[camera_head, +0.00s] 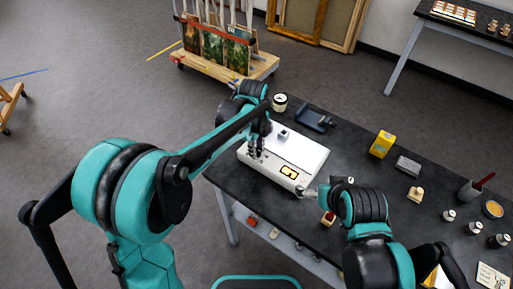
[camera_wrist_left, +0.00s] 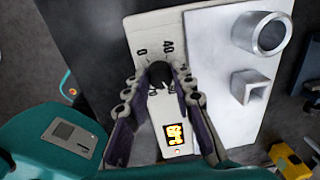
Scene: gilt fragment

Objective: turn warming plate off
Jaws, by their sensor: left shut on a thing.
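The warming plate (camera_head: 305,152) is a white box on the dark table, with a lit orange display (camera_head: 289,172) on its front. The display also shows in the left wrist view (camera_wrist_left: 174,133). A dark round knob (camera_wrist_left: 160,74) sits on its control strip, with the marks 0 and 40 beside it. My left gripper (camera_head: 256,150) is over the strip; in the left wrist view its fingers (camera_wrist_left: 160,88) are closed on the knob's sides. The fingers hide some of the dial marks. My right gripper (camera_head: 309,192) is by the plate's front right corner; its jaws are too small to read.
A small square metal piece (camera_head: 284,133) stands on the plate. A can (camera_head: 280,102) and a dark tool (camera_head: 315,119) are behind it. A yellow box (camera_head: 382,144), a grey block (camera_head: 407,165) and several jars are to the right.

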